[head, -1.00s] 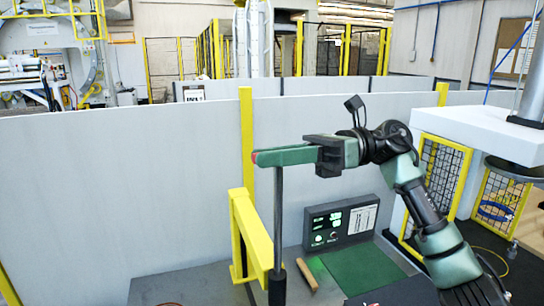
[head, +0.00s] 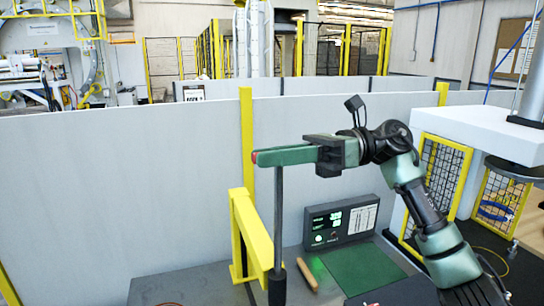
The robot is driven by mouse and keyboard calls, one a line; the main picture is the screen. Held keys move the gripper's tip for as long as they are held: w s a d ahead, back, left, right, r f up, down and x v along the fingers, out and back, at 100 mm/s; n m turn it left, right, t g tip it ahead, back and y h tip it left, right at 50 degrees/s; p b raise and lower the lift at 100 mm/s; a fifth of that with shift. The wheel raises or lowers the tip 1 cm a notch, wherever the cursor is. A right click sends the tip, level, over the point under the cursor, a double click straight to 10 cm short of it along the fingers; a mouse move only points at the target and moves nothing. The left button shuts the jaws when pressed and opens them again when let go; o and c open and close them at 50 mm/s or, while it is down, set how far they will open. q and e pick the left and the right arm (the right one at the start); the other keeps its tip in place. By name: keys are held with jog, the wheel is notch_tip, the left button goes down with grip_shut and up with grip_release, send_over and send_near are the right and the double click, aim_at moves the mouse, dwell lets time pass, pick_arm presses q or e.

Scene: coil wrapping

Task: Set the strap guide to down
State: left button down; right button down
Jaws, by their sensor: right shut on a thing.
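The strap guide appears to be the long green bar (head: 285,155) with a red tip at its left end. It lies nearly level across the top of a thin dark upright rod (head: 279,215), whose thicker lower sleeve reaches the bottom of the head view. My right gripper (head: 322,154) comes in from the right. Its black jaws are shut on the right part of the green bar and hide that part. No down marking on the guide can be read. My left gripper is not in view.
A yellow rail (head: 252,230) stands just left of the rod. A control box (head: 341,219) with a lit display, a green mat (head: 360,270) and a wooden stick (head: 307,274) are at lower right. A pale partition (head: 120,185) closes the back. A white machine (head: 480,130) is at right.

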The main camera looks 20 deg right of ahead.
aim_at(273, 275)
notch_tip(273, 275, down, 22)
jog(key=b, duration=1.9)
jog(key=shift+f, duration=0.4)
jog(key=c, duration=1.4)
grip_release()
jog(key=shift+o, duration=0.2)
jog(key=d+b, duration=0.2)
jog(key=d, duration=0.6)
jog(key=shift+w, duration=0.1)
